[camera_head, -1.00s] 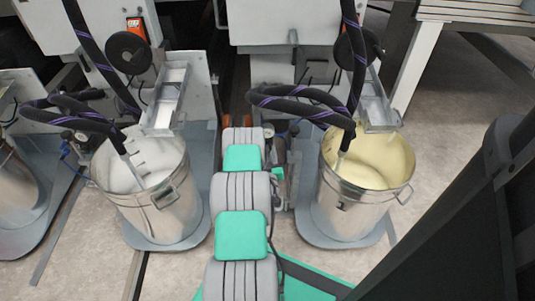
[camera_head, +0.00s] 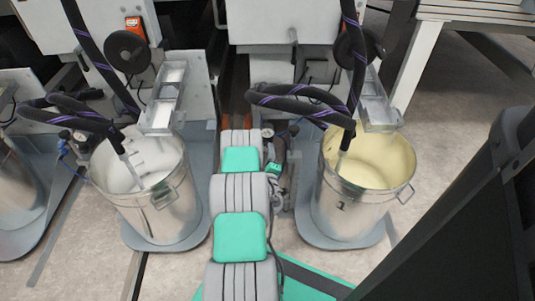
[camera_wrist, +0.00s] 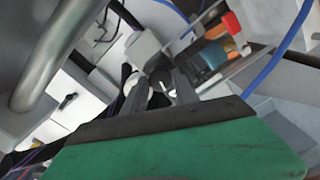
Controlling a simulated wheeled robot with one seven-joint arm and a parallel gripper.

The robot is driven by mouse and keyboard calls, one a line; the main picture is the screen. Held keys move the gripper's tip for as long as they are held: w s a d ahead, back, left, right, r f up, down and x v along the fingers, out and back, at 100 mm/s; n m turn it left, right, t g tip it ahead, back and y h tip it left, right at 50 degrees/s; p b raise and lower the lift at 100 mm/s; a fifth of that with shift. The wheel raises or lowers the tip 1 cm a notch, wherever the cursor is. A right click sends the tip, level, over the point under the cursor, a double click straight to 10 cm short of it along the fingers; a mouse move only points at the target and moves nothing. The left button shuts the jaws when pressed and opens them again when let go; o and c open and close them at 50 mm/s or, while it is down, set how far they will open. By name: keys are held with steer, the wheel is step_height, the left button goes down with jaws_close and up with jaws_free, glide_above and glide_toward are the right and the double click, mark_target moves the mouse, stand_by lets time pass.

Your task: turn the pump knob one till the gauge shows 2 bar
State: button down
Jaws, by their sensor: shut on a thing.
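In the head view my arm reaches up between two buckets, and the teal body of my gripper (camera_head: 273,168) is beside the pump fittings. A small round pale gauge (camera_head: 267,132) shows just above it; its needle is too small to read. In the wrist view the dark fingers of my gripper (camera_wrist: 165,84) are closed around a small dark part, seemingly the pump knob, which they mostly hide. The knob's turn angle cannot be told.
A right bucket (camera_head: 340,212) marked 1 holds pale yellow liquid; a left bucket (camera_head: 168,218) holds white. Black hoses (camera_head: 300,103) hang into both. In the wrist view a blue tube (camera_wrist: 278,62), a red-tipped fitting (camera_wrist: 233,25) and a metal pipe (camera_wrist: 50,55) lie close by.

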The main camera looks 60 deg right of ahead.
steer(key=n+b, duration=0.1)
steer(key=n, duration=1)
steer(key=shift+s+n, duration=0.15)
steer(key=shift+n, duration=0.25)
stand_by(0.3)
steer(key=c, duration=1.2)
jaws_free()
steer(key=shift+d, duration=0.1)
steer(key=shift+o, duration=1)
steer(key=shift+a+r, duration=0.1)
steer(key=shift+a, duration=0.1)
